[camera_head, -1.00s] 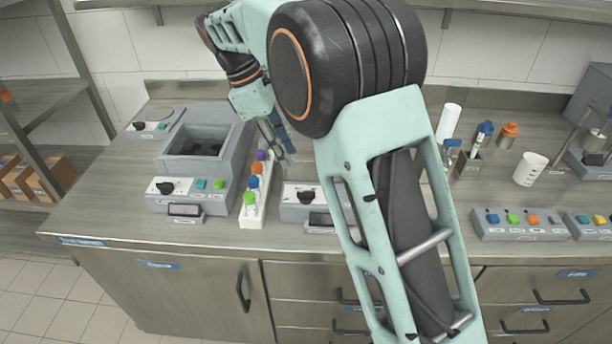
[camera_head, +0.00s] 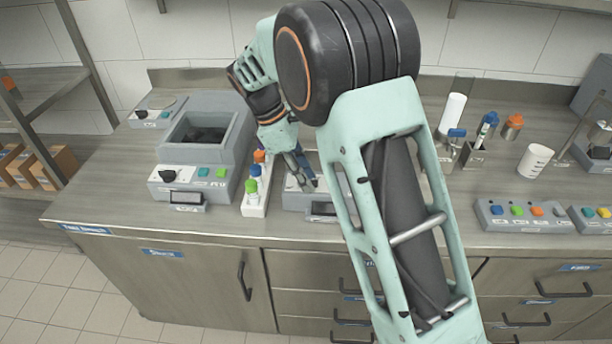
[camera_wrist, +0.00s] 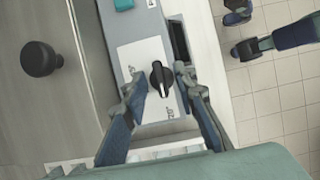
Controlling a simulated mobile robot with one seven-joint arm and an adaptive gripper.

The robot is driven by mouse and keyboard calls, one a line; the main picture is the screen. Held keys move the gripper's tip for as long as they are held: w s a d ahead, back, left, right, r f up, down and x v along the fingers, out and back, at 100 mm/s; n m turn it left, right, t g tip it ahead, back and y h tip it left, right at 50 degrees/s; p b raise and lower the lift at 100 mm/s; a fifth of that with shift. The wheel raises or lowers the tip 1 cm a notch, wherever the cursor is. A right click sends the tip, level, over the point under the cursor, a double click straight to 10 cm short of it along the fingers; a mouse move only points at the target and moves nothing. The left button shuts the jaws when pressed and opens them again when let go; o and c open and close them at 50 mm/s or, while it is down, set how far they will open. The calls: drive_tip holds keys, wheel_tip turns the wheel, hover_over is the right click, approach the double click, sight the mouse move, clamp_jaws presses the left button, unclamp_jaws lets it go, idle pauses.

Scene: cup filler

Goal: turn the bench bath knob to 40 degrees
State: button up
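My gripper (camera_head: 304,184) is open and points down over a grey control unit (camera_head: 325,208) just right of the tube rack. In the wrist view, the unit's black knob (camera_wrist: 160,79) stands on a white panel, between the open fingertips (camera_wrist: 160,76). I cannot read which unit is labelled bench bath.
A white rack (camera_head: 257,209) of capped tubes stands close left of my gripper. A small unit (camera_head: 145,115) is at the back left. A white cup (camera_head: 535,161) and a button box (camera_head: 520,216) stand to the right. A dark round object (camera_wrist: 40,58) lies behind the knob.

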clamp_jaws()
drive_tip(key=shift+m+p, duration=0.3)
drive_tip(key=shift+p, duration=0.1)
drive_tip(key=shift+w+r+m+g+p, duration=0.15)
drive_tip(key=shift+m+g+p, duration=0.35)
drive_tip(key=shift+m+p, duration=0.5)
drive_tip(key=shift+m+g+p, duration=0.5)
drive_tip(key=shift+m+p, duration=0.55)
drive_tip(key=shift+m, duration=0.15)
drive_tip(key=m+g+y+p, duration=0.1)
drive_tip(key=m, duration=0.2)
drive_tip(key=shift+w+d+m+p, duration=0.1)
drive_tip(key=shift+m+p, duration=0.2)
drive_tip(key=shift+m+g+y+p, duration=0.35)
drive_tip(key=shift+m+y, duration=0.25)
drive_tip(key=shift+m, duration=0.9)
